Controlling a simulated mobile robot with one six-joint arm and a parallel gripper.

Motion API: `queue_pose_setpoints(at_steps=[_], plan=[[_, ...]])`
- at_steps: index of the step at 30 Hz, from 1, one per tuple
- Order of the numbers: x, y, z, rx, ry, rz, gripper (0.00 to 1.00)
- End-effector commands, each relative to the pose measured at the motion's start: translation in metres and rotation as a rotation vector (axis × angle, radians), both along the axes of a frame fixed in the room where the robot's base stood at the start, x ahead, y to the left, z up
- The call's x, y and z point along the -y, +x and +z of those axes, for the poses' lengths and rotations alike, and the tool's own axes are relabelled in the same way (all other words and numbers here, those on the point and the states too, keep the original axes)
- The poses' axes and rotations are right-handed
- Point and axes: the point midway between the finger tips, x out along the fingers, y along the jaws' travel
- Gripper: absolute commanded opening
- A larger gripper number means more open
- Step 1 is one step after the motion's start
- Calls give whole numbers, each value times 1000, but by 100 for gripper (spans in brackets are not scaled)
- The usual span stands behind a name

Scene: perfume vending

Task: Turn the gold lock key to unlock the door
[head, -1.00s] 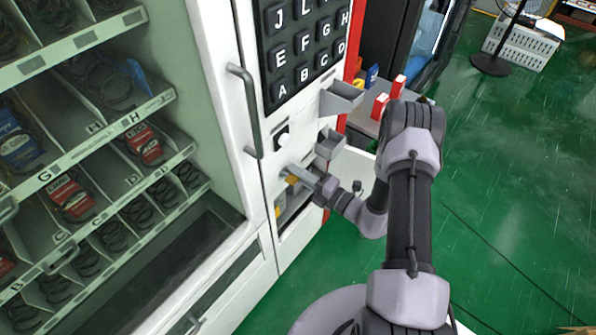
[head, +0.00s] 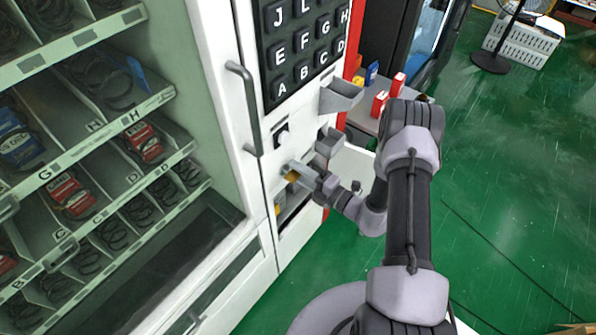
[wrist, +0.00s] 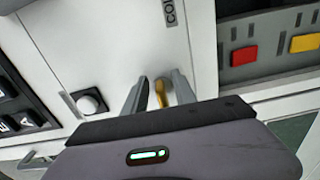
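The gold lock key (wrist: 160,93) sticks out from the white door panel (wrist: 115,45) in the wrist view. My gripper (wrist: 160,86) is at the panel, with one finger on each side of the key. A gap shows between the left finger and the key; the right finger is close beside it, and I cannot tell if it touches. In the head view, my gripper (head: 292,170) reaches the machine's front below the keypad, and a gold part (head: 291,177) shows at its fingertips. The key's base is partly hidden.
A round white button (wrist: 89,101) is left of the key. A vertical door handle (head: 246,110) and lettered keypad (head: 302,45) are on the machine. Open green floor (head: 500,190) lies to the right.

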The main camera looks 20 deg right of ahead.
Motion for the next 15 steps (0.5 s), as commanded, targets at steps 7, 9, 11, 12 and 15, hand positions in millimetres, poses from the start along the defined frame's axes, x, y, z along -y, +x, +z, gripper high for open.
queue_pose_setpoints(at_steps=[7, 9, 11, 12, 15], plan=[[3, -3, 0, 0, 0, -1, 33], [9, -10, 1, -1, 0, -4, 33], [17, -21, 1, -1, 0, -6, 33], [24, -29, 2, -2, 1, -7, 33], [42, -54, 3, -1, 2, -9, 33]])
